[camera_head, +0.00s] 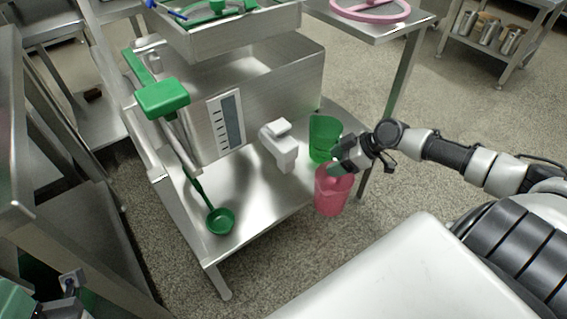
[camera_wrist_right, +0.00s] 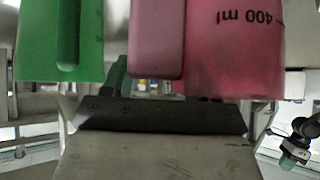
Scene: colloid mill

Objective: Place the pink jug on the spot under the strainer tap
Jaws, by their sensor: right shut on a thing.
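The pink jug (camera_head: 332,192) is in my right gripper (camera_head: 337,170), upright, just off the front right edge of the steel table in the head view. The right gripper is shut on its handle (camera_wrist_right: 157,40); the jug body with a "400 ml" mark (camera_wrist_right: 240,50) fills the upper right of the right wrist view. The strainer tap (camera_head: 281,145) is the white-grey spout on the front of the steel machine, left of the jug. The spot under it on the table cannot be made out. My left gripper (camera_head: 70,285) is partly in view at the lower left; its fingers are unclear.
A green jug (camera_head: 323,138) stands on the table behind the pink one and also shows in the right wrist view (camera_wrist_right: 60,40). A green ladle (camera_head: 219,221) lies at the table's front left. The tabletop (camera_head: 262,195) before the tap is clear.

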